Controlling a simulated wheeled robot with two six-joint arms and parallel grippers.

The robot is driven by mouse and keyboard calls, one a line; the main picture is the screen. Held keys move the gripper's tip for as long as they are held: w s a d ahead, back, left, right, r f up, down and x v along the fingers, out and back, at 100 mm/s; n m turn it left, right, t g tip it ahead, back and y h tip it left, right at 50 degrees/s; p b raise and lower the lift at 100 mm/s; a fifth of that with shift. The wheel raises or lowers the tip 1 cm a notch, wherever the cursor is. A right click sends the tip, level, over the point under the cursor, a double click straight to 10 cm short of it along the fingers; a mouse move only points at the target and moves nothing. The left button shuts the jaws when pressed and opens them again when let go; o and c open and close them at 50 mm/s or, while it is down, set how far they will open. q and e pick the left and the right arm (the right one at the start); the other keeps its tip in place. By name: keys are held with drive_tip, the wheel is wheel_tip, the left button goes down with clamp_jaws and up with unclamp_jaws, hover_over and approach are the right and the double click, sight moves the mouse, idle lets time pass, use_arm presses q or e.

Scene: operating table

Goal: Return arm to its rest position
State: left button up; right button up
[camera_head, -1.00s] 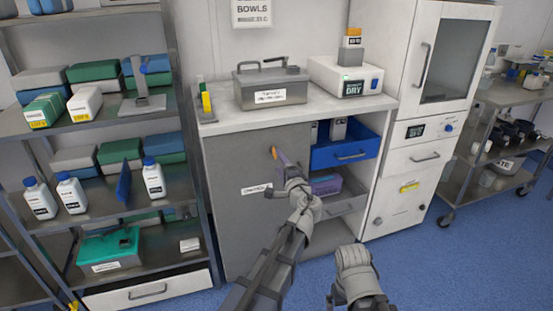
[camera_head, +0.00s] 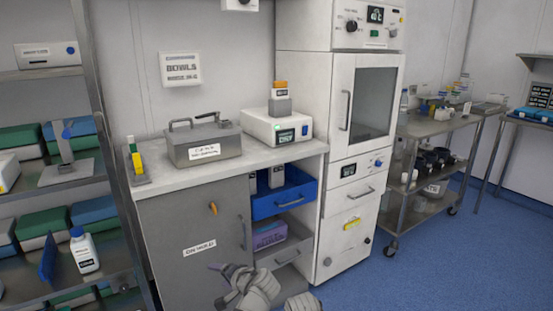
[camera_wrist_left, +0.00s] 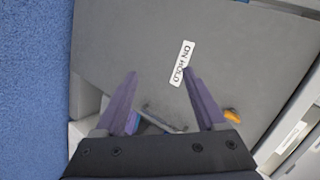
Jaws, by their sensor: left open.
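My left gripper (camera_head: 222,268) is low in the head view, in front of a grey cabinet door (camera_head: 175,245). In the left wrist view its two purple fingers (camera_wrist_left: 158,73) are spread apart, with nothing held between them. The grey door with its "ON HOLD" label (camera_wrist_left: 182,63) fills most of that view beyond the fingers. A small part of what looks like my right arm shows at the bottom edge of the head view; its gripper is not visible.
The counter (camera_head: 165,176) holds a metal box (camera_head: 203,145) and a white device (camera_head: 275,127). Shelves stand at left. Blue floor (camera_head: 400,280) is open at right.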

use_arm(q)
drive_tip(key=s+d+f+g+h, duration=0.3)
drive_tip(key=s+d+f+g, duration=0.1)
drive_tip(key=s, duration=0.6)
drive_tip(key=s+d+f+n+g+h, duration=0.1)
drive_tip(key=s+d+f+g+h, duration=0.3)
drive_tip(key=s+d+f, duration=0.2)
drive_tip(key=s+d, duration=0.2)
drive_tip(key=s, duration=0.1)
drive_tip(key=shift+s+d+f+n, duration=0.2)
drive_tip(key=shift+s+n, duration=0.1)
drive_tip(key=shift+s, duration=0.1)
